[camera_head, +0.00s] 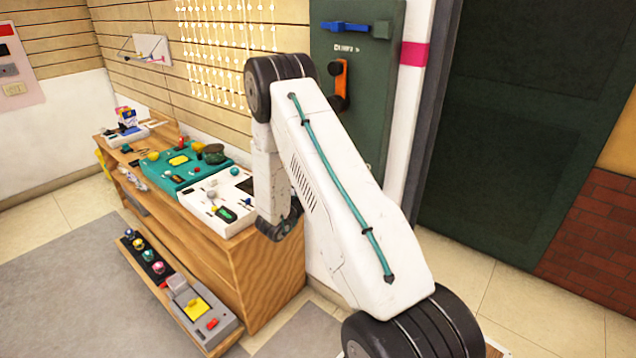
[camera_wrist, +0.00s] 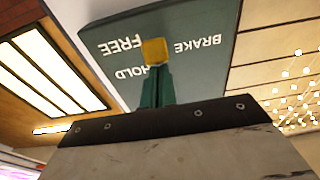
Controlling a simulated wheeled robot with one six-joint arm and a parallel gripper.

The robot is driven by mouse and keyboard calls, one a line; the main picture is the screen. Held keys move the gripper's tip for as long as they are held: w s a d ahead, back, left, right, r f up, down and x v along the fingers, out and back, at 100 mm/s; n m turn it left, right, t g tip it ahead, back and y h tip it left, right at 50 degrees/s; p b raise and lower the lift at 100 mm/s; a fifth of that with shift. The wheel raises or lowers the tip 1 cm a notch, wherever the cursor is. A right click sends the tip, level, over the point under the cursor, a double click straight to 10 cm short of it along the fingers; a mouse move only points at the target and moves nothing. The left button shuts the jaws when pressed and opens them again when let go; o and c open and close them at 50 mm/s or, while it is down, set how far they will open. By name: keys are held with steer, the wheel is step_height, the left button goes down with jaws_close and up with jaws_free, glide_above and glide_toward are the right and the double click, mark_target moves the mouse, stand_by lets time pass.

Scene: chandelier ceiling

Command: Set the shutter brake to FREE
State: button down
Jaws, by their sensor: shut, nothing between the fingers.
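The dark green panel (camera_head: 392,140) stands on the wall behind my arm. It carries a blue lever (camera_head: 345,27) near its top, small white lettering below it, and an orange crank (camera_head: 341,84) with dark knobs. In the wrist view the panel (camera_wrist: 215,62) shows the words BRAKE, FREE and HOLD upside down. My gripper (camera_wrist: 154,52) has teal fingers with a yellow tip. It is shut and empty, in front of the lettering between HOLD and BRAKE. I cannot tell whether it touches the panel. In the head view my arm hides it. No lever shows in the wrist view.
A wooden bench (camera_head: 262,268) with a teal tray (camera_head: 172,178), a white tray (camera_head: 218,201) and small items stands left of my arm. A low shelf holds a grey box (camera_head: 202,309). A dark doorway (camera_head: 540,130) is right. Tiled floor (camera_head: 490,262) is clear there.

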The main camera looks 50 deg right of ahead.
steer(key=shift+s+f, duration=0.25)
steer(key=shift+f, duration=0.6)
steer(key=shift+d, duration=0.1)
step_height(320, 180, up, 4)
steer(key=a, duration=0.2)
steer(key=a+f, duration=0.6)
steer(key=a, duration=0.1)
steer(key=shift+s+f, duration=0.15)
steer(key=shift+f, duration=0.05)
steer(key=shift+d, duration=0.1)
